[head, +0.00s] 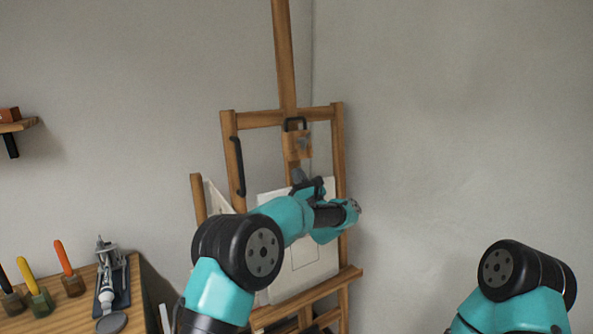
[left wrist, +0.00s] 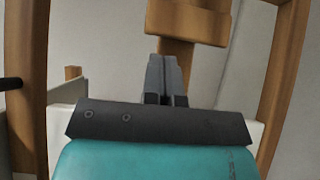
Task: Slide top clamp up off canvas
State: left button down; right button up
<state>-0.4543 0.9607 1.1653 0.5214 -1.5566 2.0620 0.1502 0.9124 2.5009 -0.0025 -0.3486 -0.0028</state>
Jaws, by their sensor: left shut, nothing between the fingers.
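The top clamp (head: 297,146) is a wooden block with a dark handle on the easel's central mast. In the head view it sits above the top edge of the white canvas (head: 322,258), with a visible gap. In the left wrist view, the clamp (left wrist: 188,20) is ahead at the top. My left gripper (head: 298,176) is just below the clamp, in front of the mast. Its fingers (left wrist: 167,78) are shut and empty; whether they touch the clamp is unclear. My left arm covers much of the canvas. My right gripper is out of view; only its arm shows.
The wooden easel (head: 338,145) stands by the room corner, with a dark handle (head: 237,165) on its left post. A wooden table (head: 66,316) at lower left holds several coloured-handled tools. A shelf (head: 18,126) is at far left. Space right of the easel is clear.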

pick_arm(q)
jog(key=f+v, duration=0.1)
jog(key=v, duration=1)
jog(key=shift+w+a, duration=0.2)
jog(key=shift+w, duration=0.05)
jog(key=shift+f, duration=0.1)
